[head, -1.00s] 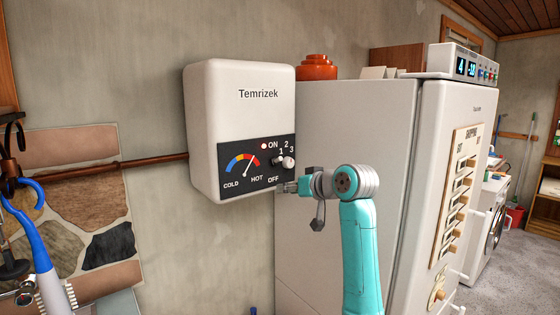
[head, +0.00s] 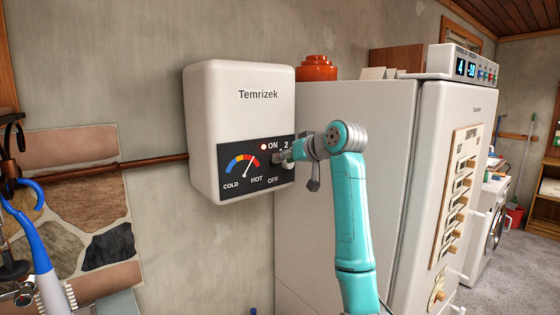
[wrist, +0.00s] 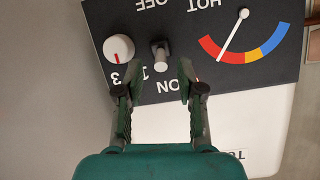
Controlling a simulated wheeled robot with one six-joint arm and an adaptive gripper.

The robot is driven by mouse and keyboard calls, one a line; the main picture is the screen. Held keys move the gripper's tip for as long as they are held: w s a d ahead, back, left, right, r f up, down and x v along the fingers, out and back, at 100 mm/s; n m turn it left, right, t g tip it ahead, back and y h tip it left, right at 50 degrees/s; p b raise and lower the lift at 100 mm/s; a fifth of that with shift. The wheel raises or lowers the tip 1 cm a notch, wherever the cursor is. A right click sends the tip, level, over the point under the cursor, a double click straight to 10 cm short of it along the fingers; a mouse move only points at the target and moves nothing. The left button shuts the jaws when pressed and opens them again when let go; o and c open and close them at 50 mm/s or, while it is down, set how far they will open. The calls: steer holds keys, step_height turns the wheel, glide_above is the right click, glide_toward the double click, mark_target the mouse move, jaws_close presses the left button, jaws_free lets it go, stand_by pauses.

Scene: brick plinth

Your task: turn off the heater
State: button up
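The heater (head: 235,117) is a white "Temrizek" box on the wall at centre left in the head view. Its black panel (head: 225,170) has a gauge, an indicator light (head: 263,147) and ON and OFF labels. In the wrist view the panel appears upside down. A small metal toggle switch (wrist: 160,52) sits between OFF and ON, beside a round white dial (wrist: 118,48). The gauge needle (wrist: 233,35) points towards HOT. My gripper (wrist: 159,90) is open and empty, its fingers spread either side of the toggle's line. In the head view my gripper (head: 280,157) covers the controls.
A white fridge (head: 345,150) stands right of the heater, close to my arm. An orange container (head: 316,68) and a display box (head: 465,63) stand on top. A copper pipe (head: 150,165) enters the heater's left side. The wall below the heater is clear.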

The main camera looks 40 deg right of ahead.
steer(key=shift+x, duration=1.55)
steer(key=shift+a, duration=0.1)
